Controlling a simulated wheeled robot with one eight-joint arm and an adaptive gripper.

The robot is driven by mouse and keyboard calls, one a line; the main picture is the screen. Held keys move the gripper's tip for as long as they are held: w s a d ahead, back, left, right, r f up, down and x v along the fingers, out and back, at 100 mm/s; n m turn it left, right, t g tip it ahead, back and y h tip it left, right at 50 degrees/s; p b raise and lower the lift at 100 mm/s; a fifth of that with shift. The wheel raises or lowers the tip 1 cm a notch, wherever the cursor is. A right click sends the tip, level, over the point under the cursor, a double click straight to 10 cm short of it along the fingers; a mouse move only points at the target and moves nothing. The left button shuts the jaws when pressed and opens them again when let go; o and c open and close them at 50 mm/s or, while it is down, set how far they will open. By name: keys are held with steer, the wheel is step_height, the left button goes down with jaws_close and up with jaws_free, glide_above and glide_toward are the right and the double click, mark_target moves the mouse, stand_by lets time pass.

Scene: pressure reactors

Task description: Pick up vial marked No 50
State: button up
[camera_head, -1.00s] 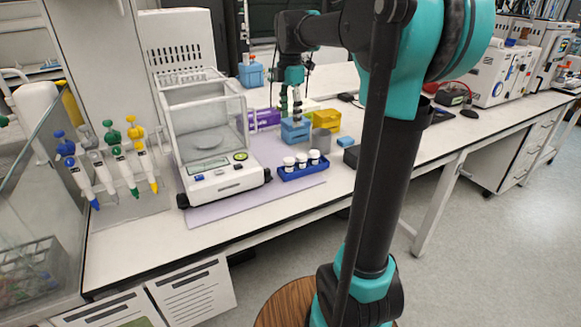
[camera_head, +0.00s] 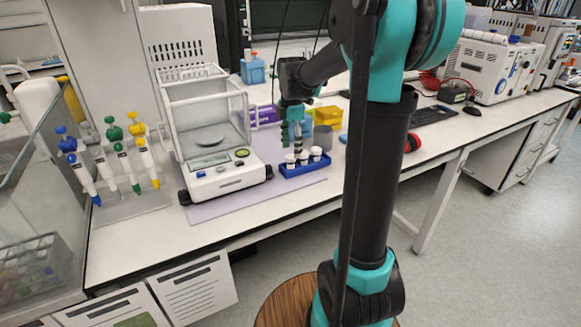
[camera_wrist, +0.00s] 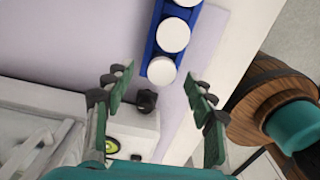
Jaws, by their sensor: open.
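Three white-capped vials stand in a small blue rack (camera_head: 306,169): a left vial (camera_head: 290,159), a middle vial (camera_head: 303,158) and a right vial (camera_head: 316,154). No number is readable, so I cannot tell which is No 50. My gripper (camera_head: 291,137) is open and empty, pointing down just above and behind the rack. In the wrist view, round white caps line up in the rack (camera_wrist: 149,47). The lowest cap (camera_wrist: 161,70) appears between the tips of my open gripper (camera_wrist: 159,70), with the fingers apart from it.
A balance (camera_head: 226,178) with a glass enclosure stands left of the rack on a lilac mat (camera_head: 262,196). A yellow box (camera_head: 327,115) and a grey cup (camera_head: 323,138) are behind the rack. Pipettes (camera_head: 112,160) hang further left. The bench in front of the rack is clear.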

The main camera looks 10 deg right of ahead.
mark_target(290, 156)
steer(key=shift+s+a+f, duration=0.1)
steer(key=shift+s+f, duration=0.05)
steer(key=shift+f, duration=1)
steer(key=shift+s+a+f, duration=0.1)
steer(key=shift+f, duration=1.05)
steer(key=c, duration=1.1)
steer(key=shift+r, duration=0.1)
